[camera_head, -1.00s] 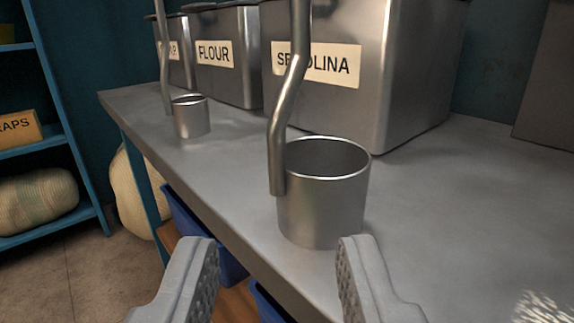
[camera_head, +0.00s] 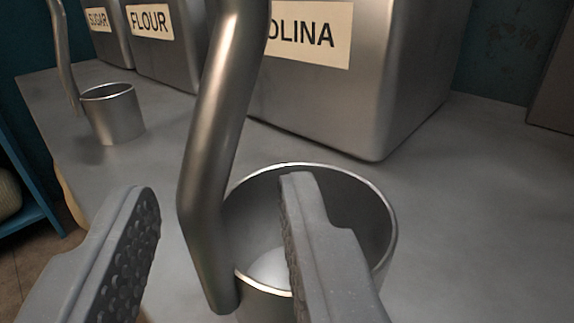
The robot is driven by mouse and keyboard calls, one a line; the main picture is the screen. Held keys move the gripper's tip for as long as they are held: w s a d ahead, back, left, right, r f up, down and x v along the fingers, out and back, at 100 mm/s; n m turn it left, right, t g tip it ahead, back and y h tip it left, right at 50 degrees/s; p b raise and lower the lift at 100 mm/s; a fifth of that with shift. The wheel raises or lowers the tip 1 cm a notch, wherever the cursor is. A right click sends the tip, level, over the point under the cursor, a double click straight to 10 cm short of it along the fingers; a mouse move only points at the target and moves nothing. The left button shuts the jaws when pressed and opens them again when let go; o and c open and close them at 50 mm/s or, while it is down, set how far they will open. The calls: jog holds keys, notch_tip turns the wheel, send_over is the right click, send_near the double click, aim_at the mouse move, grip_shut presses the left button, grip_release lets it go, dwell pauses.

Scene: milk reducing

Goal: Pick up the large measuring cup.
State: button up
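The large measuring cup (camera_head: 382,200) is a metal cup with a tall bent handle (camera_head: 215,160) on its left side. It stands upright on the metal counter, its lower part hidden by my gripper and the frame edge. My gripper (camera_head: 222,190) is open, with one grey finger left of the handle and the other in front of the cup's opening, over its near rim in the picture. The handle shows between the two fingers. I cannot tell whether either finger touches the cup. A smaller metal measuring cup (camera_head: 115,118) with its own upright handle stands further back left.
Metal bins labelled sugar (camera_head: 105,48), flour (camera_head: 170,60) and one ending in "OLINA" (camera_head: 390,80) stand along the back of the counter (camera_head: 475,220). The counter right of the large cup is clear. A blue shelf (camera_head: 30,195) stands at the left.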

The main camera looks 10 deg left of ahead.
jog(key=shift+x, duration=1.25)
grip_shut()
